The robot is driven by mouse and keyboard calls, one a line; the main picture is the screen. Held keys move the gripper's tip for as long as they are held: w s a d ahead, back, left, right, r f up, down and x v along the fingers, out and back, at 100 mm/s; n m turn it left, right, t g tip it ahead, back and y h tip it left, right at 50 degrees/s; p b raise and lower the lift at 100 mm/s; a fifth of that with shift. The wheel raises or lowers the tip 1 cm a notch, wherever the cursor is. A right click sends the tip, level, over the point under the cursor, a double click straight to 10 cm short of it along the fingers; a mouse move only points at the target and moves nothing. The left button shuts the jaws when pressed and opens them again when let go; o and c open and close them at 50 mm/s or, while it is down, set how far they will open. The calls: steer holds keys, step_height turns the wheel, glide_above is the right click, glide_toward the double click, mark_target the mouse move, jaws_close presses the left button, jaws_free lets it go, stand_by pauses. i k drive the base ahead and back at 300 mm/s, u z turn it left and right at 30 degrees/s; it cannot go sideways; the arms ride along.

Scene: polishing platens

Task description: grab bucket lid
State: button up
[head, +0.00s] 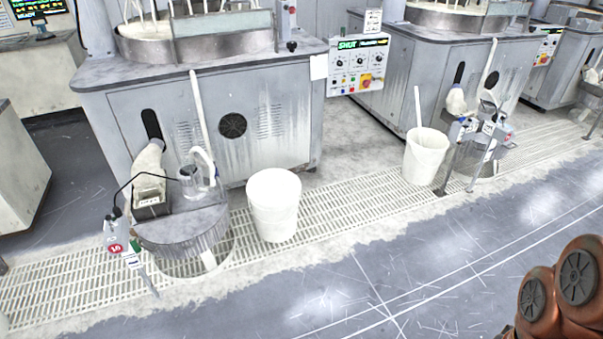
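A white bucket (273,215) stands upright on the floor grating in front of the nearest grey machine. A flat white round lid (273,186) covers its top. A second whitish bucket (426,160) stands further right on the grating, with a pale stick rising out of it; no lid shows on it. Orange-brown links of my arm show at the lower right corner, well apart from the buckets. My gripper is out of the picture.
A metal drum (185,236) with a pump, hose and hanging tags stands just left of the lidded bucket. Polishing machines (225,110) line the back, one with a control panel (358,66). The grey floor (390,265) in front is clear.

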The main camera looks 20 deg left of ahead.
mark_target(270, 187)
steer(key=i, duration=2.05)
steer(key=u, duration=1.15)
steer(key=i, duration=0.9)
steer(key=u, duration=1.4)
steer(key=i, duration=0.3)
steer(key=u, duration=0.2)
